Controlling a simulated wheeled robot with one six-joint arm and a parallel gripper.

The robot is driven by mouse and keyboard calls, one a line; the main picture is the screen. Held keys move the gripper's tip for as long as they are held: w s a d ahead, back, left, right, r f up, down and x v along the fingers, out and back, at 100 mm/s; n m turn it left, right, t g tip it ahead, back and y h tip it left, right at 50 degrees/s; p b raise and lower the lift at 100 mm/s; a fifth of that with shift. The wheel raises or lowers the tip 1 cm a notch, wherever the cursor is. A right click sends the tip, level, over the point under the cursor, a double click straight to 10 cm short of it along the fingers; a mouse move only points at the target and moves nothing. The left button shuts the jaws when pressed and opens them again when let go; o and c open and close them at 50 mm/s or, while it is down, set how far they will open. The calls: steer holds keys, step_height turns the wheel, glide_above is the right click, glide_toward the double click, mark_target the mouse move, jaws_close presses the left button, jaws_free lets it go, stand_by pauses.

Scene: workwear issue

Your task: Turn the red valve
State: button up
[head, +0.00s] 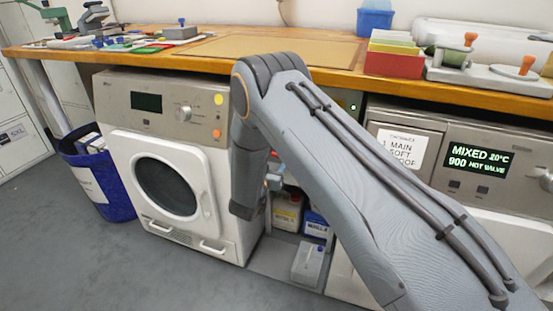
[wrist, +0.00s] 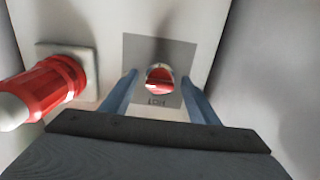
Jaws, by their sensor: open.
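The red valve (wrist: 159,80) is a round knob with a pale band across it, on a grey plate (wrist: 181,51) marked HOT, which appears upside down in the wrist view. My gripper (wrist: 160,76) is open, its two blue-grey fingers pointing at the plate, one on each side of the valve. I cannot tell whether the fingers touch it. In the head view my arm reaches down into the gap under the counter and hides the valve.
A red plug with a pale end (wrist: 55,90) sticks out close left of my gripper. A white washing machine (head: 118,155) borders the gap; bottles (head: 287,213) stand low inside. A display (head: 478,160) reads MIXED 20°C, 900, HOT VALVE. The wooden counter (head: 330,78) runs above.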

steer(key=shift+w+d, duration=0.15)
steer(key=shift+w, duration=0.25)
steer(key=c, duration=1)
steer(key=shift+c, duration=0.2)
